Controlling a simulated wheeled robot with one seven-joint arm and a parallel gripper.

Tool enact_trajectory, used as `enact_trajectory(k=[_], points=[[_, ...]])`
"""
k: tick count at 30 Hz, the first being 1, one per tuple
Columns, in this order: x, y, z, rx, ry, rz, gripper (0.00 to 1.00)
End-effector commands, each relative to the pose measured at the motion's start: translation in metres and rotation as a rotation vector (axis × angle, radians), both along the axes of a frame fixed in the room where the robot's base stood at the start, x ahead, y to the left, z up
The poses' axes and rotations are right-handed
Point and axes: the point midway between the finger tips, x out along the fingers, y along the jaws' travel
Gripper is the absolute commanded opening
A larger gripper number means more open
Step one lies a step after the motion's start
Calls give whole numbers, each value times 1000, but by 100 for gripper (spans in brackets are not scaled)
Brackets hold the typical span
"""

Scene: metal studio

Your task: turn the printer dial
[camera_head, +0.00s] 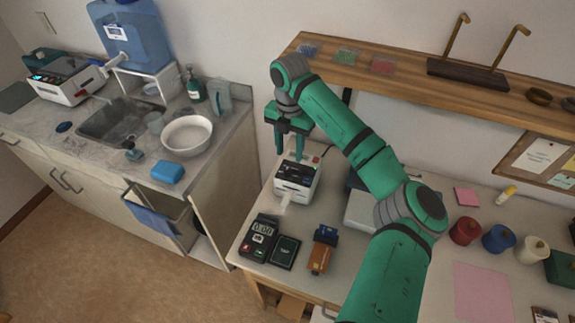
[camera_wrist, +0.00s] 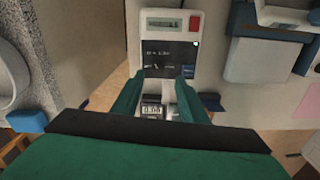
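A small white printer (camera_head: 297,183) with a dark top panel and a paper strip at its front stands on the table at the back left. It also shows in the wrist view (camera_wrist: 184,24), with a red square and a small display at its far end. I cannot make out the dial clearly; a tiny white spot shows at the dark panel's right edge in the wrist view. My gripper (camera_head: 289,153) points down above or just behind the printer. Its two green fingers (camera_wrist: 160,84) are apart, with nothing held between them. Whether they touch the printer is unclear.
A reader showing 0.00 (camera_head: 260,234), a black pad (camera_head: 285,252) and an orange-brown device (camera_head: 320,257) stand in front of the printer. A grey-white box (camera_head: 360,210) is to its right, partly behind my arm. A wooden shelf (camera_head: 420,88) hangs above.

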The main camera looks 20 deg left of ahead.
Motion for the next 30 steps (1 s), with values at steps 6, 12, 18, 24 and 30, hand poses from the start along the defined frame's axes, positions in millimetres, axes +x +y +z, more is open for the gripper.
enact_trajectory(k=[6, 12, 18, 24, 30], points=[[-2, 4, -28, 0, 3, 5, 40], [-2, 6, -56, 1, 3, 7, 40], [-2, 5, -70, 1, 2, 8, 40], [-1, 4, -72, 1, 1, 6, 40], [-1, 3, -72, 2, 1, 4, 16]])
